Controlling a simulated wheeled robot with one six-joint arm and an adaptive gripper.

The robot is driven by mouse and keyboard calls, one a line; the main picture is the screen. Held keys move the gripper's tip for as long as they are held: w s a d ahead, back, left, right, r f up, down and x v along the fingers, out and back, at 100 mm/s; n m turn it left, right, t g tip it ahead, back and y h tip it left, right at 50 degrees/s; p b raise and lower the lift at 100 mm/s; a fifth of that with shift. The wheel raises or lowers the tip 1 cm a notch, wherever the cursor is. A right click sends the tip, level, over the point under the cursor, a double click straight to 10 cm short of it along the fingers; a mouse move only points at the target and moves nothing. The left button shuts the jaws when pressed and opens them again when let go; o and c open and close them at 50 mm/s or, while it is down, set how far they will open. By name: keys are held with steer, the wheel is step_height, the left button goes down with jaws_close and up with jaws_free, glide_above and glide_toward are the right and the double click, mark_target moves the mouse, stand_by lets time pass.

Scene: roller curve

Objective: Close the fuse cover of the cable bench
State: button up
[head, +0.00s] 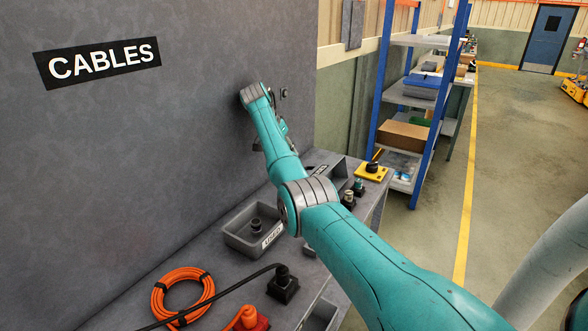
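The cable bench (228,268) runs along a grey back panel (190,120) marked with a black CABLES sign (97,63). I cannot make out a fuse cover for certain. A small dark fitting (284,93) sits on the panel just right of my wrist; I cannot tell what it is. My teal arm reaches over the bench to the panel. My gripper (283,127) is mostly hidden behind the forearm, close to the panel. Its fingers do not show clearly, so I cannot tell whether it is open or touching anything.
On the bench are a labelled grey bin (250,236), an orange cable coil (183,295), a black connector (283,285) with its cable, a red connector (248,320) and a yellow-based part (371,172). A blue-framed shelf (378,85) stands beyond. Open floor (510,150) lies right.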

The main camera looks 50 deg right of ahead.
steer(key=x, duration=0.8)
steer(key=shift+s+d+f, duration=0.1)
steer(key=shift+d+f, duration=0.1)
steer(key=shift+f, duration=0.15)
jaws_close()
